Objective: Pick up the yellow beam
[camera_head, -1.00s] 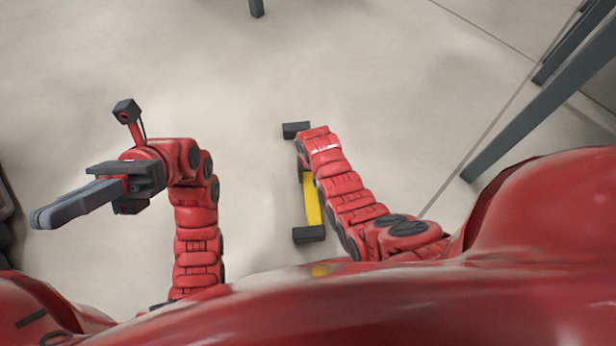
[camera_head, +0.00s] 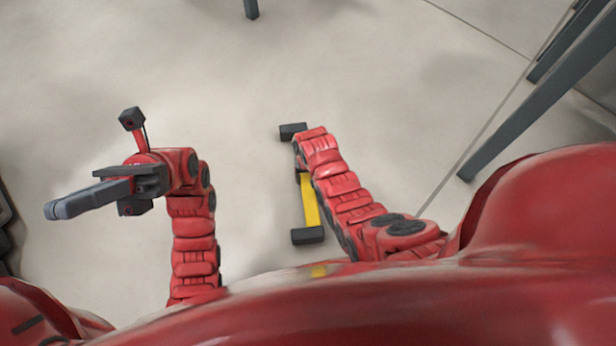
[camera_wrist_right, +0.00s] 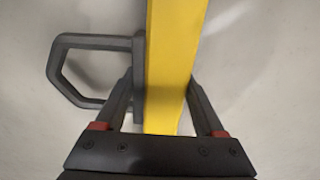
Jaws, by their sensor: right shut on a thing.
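The yellow beam (camera_head: 311,202) has dark end blocks and shows beside my right forearm in the head view, partly hidden by that arm. In the right wrist view the beam (camera_wrist_right: 172,60) runs down between the fingers of my right gripper (camera_wrist_right: 163,88), which is shut on it. A grey loop-shaped handle (camera_wrist_right: 88,41) is at the beam's left side there. My right gripper is hidden under its arm in the head view. My left gripper (camera_head: 58,209) points left, away from the beam, with nothing visible in it. Its fingers overlap from this angle, so their opening is unclear.
Pale floor (camera_head: 400,90) is open around and beyond the beam. A dark grey frame leg (camera_head: 520,120) slants at the right, and another dark leg (camera_head: 251,8) shows at the top. A dark object (camera_head: 5,225) is at the left edge.

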